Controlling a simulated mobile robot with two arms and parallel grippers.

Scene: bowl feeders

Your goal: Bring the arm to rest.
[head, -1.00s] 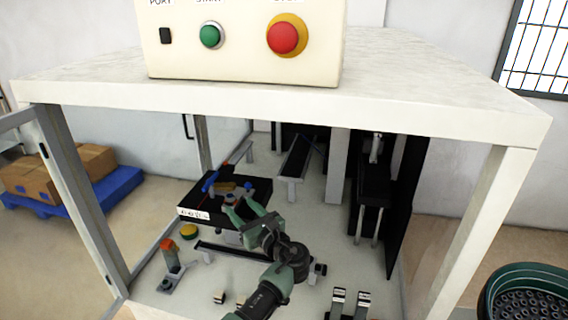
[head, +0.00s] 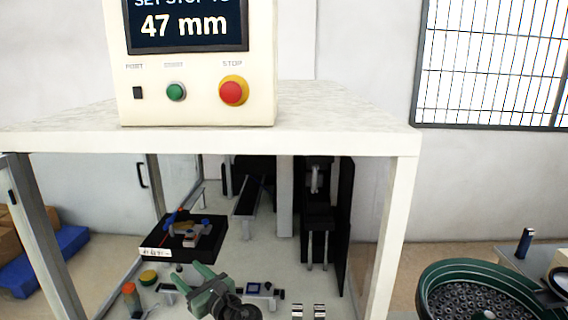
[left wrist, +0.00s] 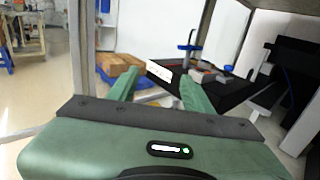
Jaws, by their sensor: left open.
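My left gripper (head: 204,283) shows at the lower middle of the head view, with its green fingers spread apart and nothing between them. In the left wrist view its two green fingers (left wrist: 155,92) stand apart, pointing at a black block with a white label (left wrist: 232,92). In the head view that black labelled block (head: 208,250) is beyond the gripper, inside the machine frame, with small blue, orange and grey parts on top. The gripper is apart from it. My right gripper does not show.
A white-topped frame (head: 330,125) stands over the work space, with a control box (head: 200,95) showing "47 mm". A bowl feeder (head: 435,280) is at the right. An orange-topped bottle (head: 130,297) and a yellow-topped disc (head: 148,278) are left of the gripper.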

